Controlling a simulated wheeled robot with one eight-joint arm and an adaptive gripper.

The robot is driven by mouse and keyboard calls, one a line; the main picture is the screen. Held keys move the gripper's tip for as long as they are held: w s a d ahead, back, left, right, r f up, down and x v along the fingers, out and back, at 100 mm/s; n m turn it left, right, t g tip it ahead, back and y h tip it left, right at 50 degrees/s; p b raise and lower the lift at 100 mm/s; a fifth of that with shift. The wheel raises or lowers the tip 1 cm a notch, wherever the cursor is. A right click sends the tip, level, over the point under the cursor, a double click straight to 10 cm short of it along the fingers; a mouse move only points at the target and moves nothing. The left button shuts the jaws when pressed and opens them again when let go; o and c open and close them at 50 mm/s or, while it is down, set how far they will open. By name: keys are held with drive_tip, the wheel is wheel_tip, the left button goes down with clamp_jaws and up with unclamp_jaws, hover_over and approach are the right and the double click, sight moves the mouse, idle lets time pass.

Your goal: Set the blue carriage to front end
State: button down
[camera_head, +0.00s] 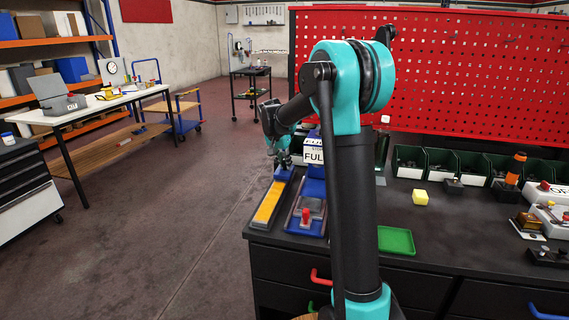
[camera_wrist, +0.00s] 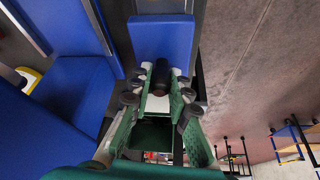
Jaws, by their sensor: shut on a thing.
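The blue carriage (camera_head: 284,174) sits at the far end of a grey rail with a yellow strip (camera_head: 267,203) at the left edge of the table. In the wrist view the carriage (camera_wrist: 163,38) is a blue block, with a dark upright knob (camera_wrist: 161,76) beside it. My gripper (camera_head: 283,160) is at the carriage's top. In the wrist view the green fingers of my gripper (camera_wrist: 162,84) are closed around the knob. The yellow strip lies bare on the near side of the carriage. The carriage's underside is hidden.
A second fixture with a blue base (camera_head: 317,228) and a red knob (camera_head: 305,213) stands just right of the rail. A white sign reading FULL (camera_head: 313,156) stands behind it. My arm hides part of the table.

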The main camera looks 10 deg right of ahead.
drive_tip(key=s+a, duration=0.3)
drive_tip(key=s, duration=0.5)
drive_tip(key=s+a, duration=0.3)
drive_tip(key=s, duration=0.5)
drive_tip(key=s+a, duration=0.3)
drive_tip(key=s, duration=0.5)
drive_tip(key=shift+a, duration=0.4)
drive_tip(key=c, duration=1.4)
unclamp_jaws()
drive_tip(key=shift+a, duration=0.1)
drive_tip(key=v, duration=1.2)
drive_tip(key=shift+s, duration=0.15)
